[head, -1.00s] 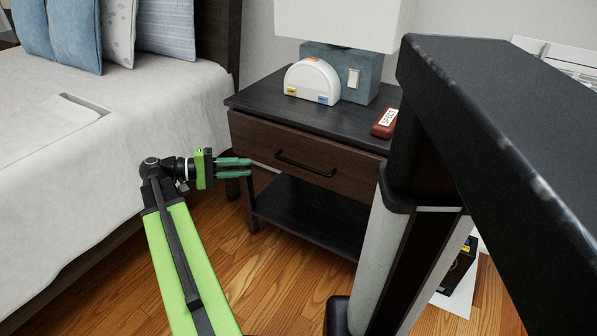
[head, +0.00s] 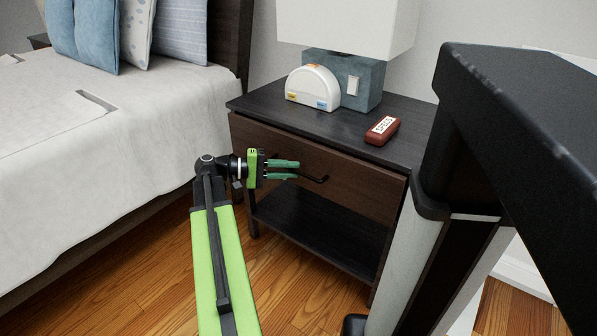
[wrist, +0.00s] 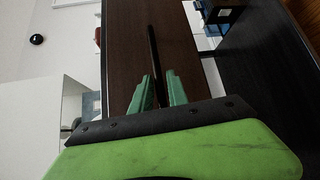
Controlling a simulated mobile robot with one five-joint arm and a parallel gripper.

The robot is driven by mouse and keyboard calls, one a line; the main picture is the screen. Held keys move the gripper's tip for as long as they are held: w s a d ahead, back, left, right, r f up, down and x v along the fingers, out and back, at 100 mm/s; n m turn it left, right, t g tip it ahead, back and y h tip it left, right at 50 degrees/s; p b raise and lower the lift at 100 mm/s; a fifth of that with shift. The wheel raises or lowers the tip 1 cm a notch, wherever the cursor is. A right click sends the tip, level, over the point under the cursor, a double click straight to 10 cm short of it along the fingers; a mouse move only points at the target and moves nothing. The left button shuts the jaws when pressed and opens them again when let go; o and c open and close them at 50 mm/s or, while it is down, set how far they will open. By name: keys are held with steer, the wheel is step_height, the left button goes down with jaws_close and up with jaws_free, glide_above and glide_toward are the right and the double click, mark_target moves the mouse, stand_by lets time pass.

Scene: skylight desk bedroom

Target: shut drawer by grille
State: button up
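The nightstand's brown drawer (head: 357,190) sits under a dark top, its front close to the top's edge. I cannot tell how far out it stands. Its black bar handle (head: 318,179) runs along the front and shows in the wrist view (wrist: 153,45). My gripper (head: 298,170) is at the left part of the handle, hiding some of it. Its green fingers (wrist: 160,80) are apart, with the handle lined up between them in the wrist view. Whether they touch it cannot be told. I see no clear grille.
On the nightstand top (head: 300,122) are a lamp (head: 345,78), a white half-round device (head: 312,88) and a red SPECS case (head: 382,130). An open shelf (head: 320,232) lies below the drawer. The bed (head: 110,165) is left; wooden floor (head: 150,300) is clear in front.

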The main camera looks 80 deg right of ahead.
steer(key=shift+s, duration=0.1)
steer(key=shift+s, duration=0.1)
jaws_close()
steer(key=shift+s, duration=0.1)
stand_by(1.1)
